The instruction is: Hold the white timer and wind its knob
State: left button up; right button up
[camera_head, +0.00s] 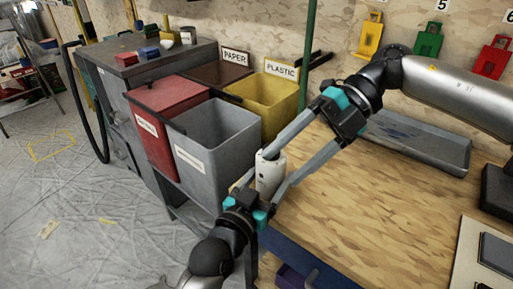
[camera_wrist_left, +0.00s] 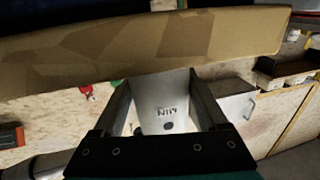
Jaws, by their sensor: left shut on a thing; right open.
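The white timer (camera_head: 270,172) is upright above the left edge of the wooden table. My left gripper (camera_head: 266,186) is shut on the timer from the near side, a finger on each side of it. In the left wrist view the timer (camera_wrist_left: 165,98) sits between the two fingers, with upside-down "MIN" lettering and a dark round spot facing the camera. My right gripper (camera_head: 278,166) comes from the upper right and is open, its long fingers reaching to either side of the timer's upper part. Whether they touch it is unclear. The knob cannot be made out clearly.
A grey bin (camera_head: 215,150), a red bin (camera_head: 168,110) and a yellow plastic-waste bin (camera_head: 272,98) stand left of and behind the timer. A grey tray (camera_head: 420,140) lies at the back of the table (camera_head: 350,215). The table's middle is clear.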

jog(key=m+y, duration=0.2)
jog(key=m, duration=0.1)
jog(key=m+t+y, duration=0.6)
jog(key=m, duration=1.1)
send_near(263, 149)
jog(key=a, duration=0.7)
jog(key=w+a, duration=0.1)
jog(key=a, duration=0.3)
jog(key=shift+w+a+f, duration=0.1)
jog(key=shift+a+f, duration=0.05)
jog(key=shift+f, duration=0.2)
grip_shut()
